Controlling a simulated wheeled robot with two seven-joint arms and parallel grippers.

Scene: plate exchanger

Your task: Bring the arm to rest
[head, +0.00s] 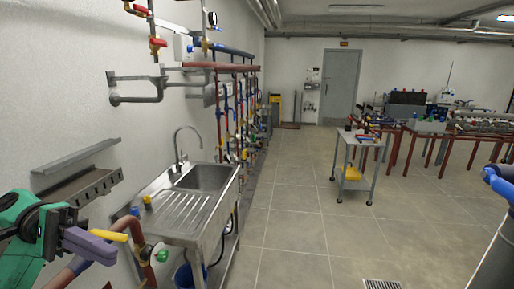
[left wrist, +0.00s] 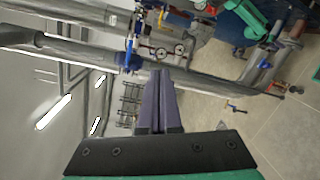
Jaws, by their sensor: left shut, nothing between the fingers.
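My left gripper (head: 110,256), with a green body and purple fingers, is at the lower left of the head view, raised in front of the wall and left of the sink. Its fingers are closed together with nothing between them. In the left wrist view the closed purple fingers (left wrist: 160,75) point up the picture, with grey pipes and gauges beyond them. I see no object held. My right gripper is not in view.
A red-brown pipe (head: 134,240) with a yellow lever (head: 109,236) and green knob (head: 162,256) is close beside the left gripper. A steel sink (head: 205,178) and wall shelf (head: 80,188) are near. A trolley (head: 358,147) stands farther off; the middle floor is clear.

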